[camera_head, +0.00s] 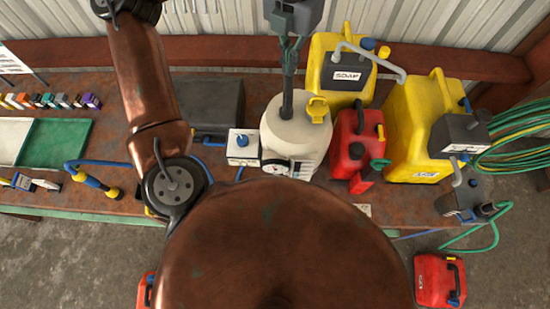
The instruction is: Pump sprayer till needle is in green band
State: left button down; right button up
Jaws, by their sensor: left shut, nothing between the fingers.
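The sprayer (287,135) is a cream-white tank standing upright on the bench, with a yellow cap on its right shoulder. A dark pump rod (286,100) rises from its top. A round white gauge (276,168) sits low on its front; the needle and green band are too small to read. My left gripper (289,58) points down over the sprayer, its dark fingers shut and empty at the top of the pump rod. I cannot tell whether they touch it. My right gripper is not in view.
Yellow jugs (325,88) (400,125) and a red can (345,145) crowd the sprayer's right. A white box with a blue knob (242,158) stands left. A green tray (55,143) lies far left. A green hose coil (520,135) hangs right. My copper arm hides the bench front.

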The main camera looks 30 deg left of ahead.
aim_at(288, 86)
pick_arm(q)
jog(key=shift+f+b, duration=2.9)
jog(key=shift+f, duration=1.15)
jog(key=shift+r, duration=0.15)
jog(key=shift+r+p, duration=3.1)
jog(key=shift+r, duration=0.9)
jog(key=shift+f, duration=0.1)
jog(key=shift+f+b, duration=1.6)
jog(key=shift+f, duration=0.5)
jog(key=shift+r+p, duration=2.65)
jog(key=shift+r, duration=0.9)
